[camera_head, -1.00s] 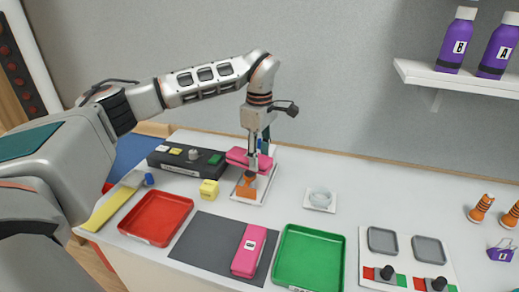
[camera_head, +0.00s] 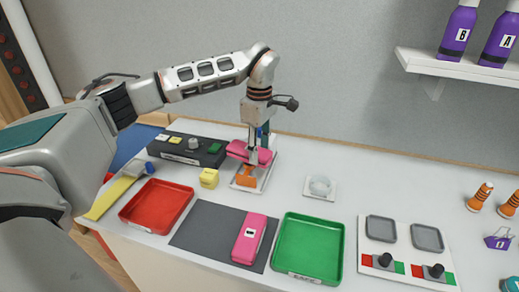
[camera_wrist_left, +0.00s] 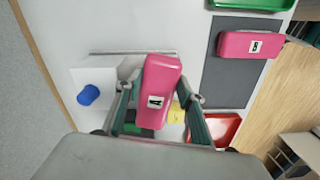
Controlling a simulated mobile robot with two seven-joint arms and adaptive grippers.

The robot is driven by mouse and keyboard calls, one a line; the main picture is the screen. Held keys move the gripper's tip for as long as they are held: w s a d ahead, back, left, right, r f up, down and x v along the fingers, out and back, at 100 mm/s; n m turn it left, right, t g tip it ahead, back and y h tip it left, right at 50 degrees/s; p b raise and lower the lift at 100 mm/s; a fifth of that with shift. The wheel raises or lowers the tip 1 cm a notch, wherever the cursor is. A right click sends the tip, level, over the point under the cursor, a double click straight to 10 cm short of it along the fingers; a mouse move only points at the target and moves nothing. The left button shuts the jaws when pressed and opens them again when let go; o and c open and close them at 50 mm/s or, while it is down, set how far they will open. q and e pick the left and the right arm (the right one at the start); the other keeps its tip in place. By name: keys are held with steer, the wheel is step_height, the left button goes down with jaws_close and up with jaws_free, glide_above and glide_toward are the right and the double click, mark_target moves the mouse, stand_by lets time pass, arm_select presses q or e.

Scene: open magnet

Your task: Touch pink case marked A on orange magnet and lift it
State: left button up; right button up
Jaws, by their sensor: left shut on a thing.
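My left gripper (camera_head: 254,158) is shut on a pink case (camera_head: 238,150), over a white plate at the back of the table. In the left wrist view the pink case (camera_wrist_left: 160,85) shows a white label with a black A, between the fingers (camera_wrist_left: 157,110). The orange magnet (camera_head: 246,177) stands on the white plate (camera_head: 264,178) just under the case. Its top is hidden by the case, so I cannot tell whether they touch. My right gripper is out of view.
A second pink case (camera_head: 246,245) lies on a dark grey mat (camera_head: 193,238). A black box (camera_head: 205,157) with coloured buttons stands to the left. A small white dish (camera_head: 320,185) is to the right.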

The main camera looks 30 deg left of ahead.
arm_select(q)
steer(key=shift+f, duration=0.7)
stand_by(0.6)
steer(key=shift+r, duration=1.3)
stand_by(1.7)
steer(key=shift+r, duration=3.2)
steer(key=shift+s, duration=0.1)
